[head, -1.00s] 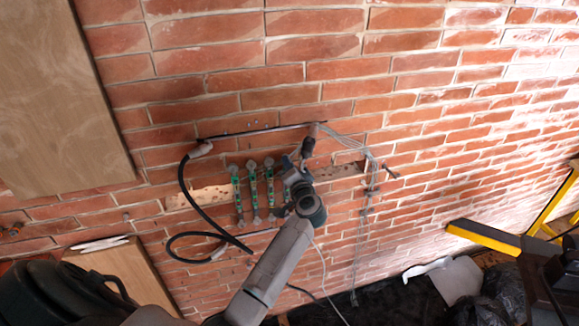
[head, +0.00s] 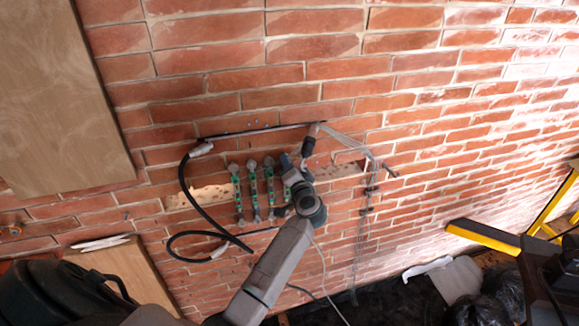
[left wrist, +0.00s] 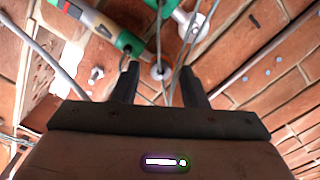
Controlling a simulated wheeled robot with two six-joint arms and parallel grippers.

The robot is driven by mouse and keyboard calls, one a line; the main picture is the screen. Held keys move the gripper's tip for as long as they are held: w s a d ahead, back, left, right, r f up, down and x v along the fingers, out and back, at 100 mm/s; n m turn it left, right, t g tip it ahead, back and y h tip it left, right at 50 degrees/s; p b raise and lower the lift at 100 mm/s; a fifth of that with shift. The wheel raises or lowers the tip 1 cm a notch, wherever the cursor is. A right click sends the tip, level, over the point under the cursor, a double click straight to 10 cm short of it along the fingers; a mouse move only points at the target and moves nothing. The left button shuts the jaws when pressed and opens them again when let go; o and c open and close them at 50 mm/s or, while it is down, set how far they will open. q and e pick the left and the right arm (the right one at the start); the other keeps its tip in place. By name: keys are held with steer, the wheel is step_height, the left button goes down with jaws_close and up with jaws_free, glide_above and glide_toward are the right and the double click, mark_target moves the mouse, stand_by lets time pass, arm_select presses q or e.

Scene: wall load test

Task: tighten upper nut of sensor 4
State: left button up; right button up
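Several green sensors hang upright in a row on the brick wall in the head view, among them the leftmost one (head: 237,192). The rightmost sensor (head: 287,192) is mostly hidden behind my left gripper (head: 294,172), which is at the right end of the row. In the left wrist view a green sensor end (left wrist: 130,42) with a pale round fitting (left wrist: 190,22) lies just beyond my left gripper (left wrist: 160,75). Its two dark fingers stand apart with nothing clearly held between them. A small round orange-and-metal part (left wrist: 161,70) shows in the gap. I cannot tell which nut it is. My right gripper is not in view.
A thin dark rail (head: 260,130) runs above the sensors. A black cable (head: 183,190) loops at their left, and loose grey wires (head: 365,200) hang at their right. A wooden board (head: 60,90) covers the upper left wall.

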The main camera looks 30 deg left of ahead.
arm_select(q)
steer(key=b+v, duration=0.1)
steer(key=v, duration=0.9)
steer(key=shift+s+d, duration=0.25)
steer(key=shift+s, duration=0.1)
